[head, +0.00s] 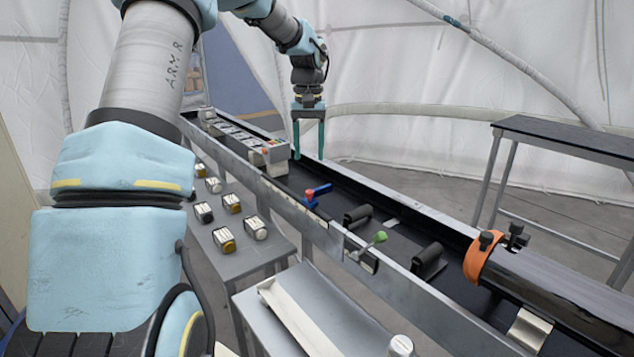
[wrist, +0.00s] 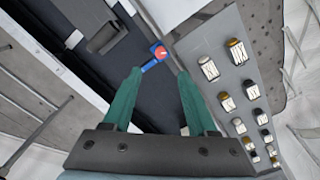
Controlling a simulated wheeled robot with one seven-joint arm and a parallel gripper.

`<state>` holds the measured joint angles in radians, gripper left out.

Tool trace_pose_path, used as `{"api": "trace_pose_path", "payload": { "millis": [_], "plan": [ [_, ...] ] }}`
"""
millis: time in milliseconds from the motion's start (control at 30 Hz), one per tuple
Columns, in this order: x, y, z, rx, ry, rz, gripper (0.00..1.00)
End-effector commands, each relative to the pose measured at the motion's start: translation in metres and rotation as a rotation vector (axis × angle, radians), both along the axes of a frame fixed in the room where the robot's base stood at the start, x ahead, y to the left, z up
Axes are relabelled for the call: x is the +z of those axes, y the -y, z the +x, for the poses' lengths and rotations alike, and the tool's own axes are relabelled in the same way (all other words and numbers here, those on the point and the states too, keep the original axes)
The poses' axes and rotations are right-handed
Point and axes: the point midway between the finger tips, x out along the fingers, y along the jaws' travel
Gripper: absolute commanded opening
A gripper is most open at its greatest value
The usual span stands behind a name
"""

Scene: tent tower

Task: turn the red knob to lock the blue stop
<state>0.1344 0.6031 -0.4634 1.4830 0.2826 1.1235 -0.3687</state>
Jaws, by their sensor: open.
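The red knob (head: 309,194) sits on top of the blue stop (head: 321,189) at the near rail of the long black trough. In the wrist view the red knob (wrist: 160,52) and the blue stop (wrist: 150,66) show beyond my fingertips, close to the rail. My gripper (head: 308,155) hangs above the trough, fingers pointing down, behind the knob in the head view. In the wrist view its two green fingers (wrist: 160,72) are apart with nothing between them. The knob stands clear of both fingers.
A green-tipped lever (head: 380,237) and dark roller blocks (head: 357,215) lie along the trough to the right. An orange clamp (head: 480,258) holds a dark tube. Several small labelled jars (head: 224,240) stand on a side table.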

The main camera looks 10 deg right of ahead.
Motion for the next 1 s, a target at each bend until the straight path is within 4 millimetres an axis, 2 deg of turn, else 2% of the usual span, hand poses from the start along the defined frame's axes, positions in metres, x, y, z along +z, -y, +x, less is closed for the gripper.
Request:
{"api": "trace_pose_path", "payload": {
  "millis": [167, 400, 600, 800, 1000],
  "plan": [
    [-0.025, -0.001, -0.001, 0.000, -0.005, 0.003, 0.58],
    [-0.069, -0.001, -0.001, 0.000, -0.004, 0.002, 0.58],
    [-0.095, -0.001, 0.000, -0.001, -0.001, 0.002, 0.58],
    [-0.104, -0.001, 0.000, 0.000, 0.001, 0.001, 0.58],
    [-0.105, -0.001, 0.000, 0.000, 0.002, 0.000, 0.58]
  ]
}}
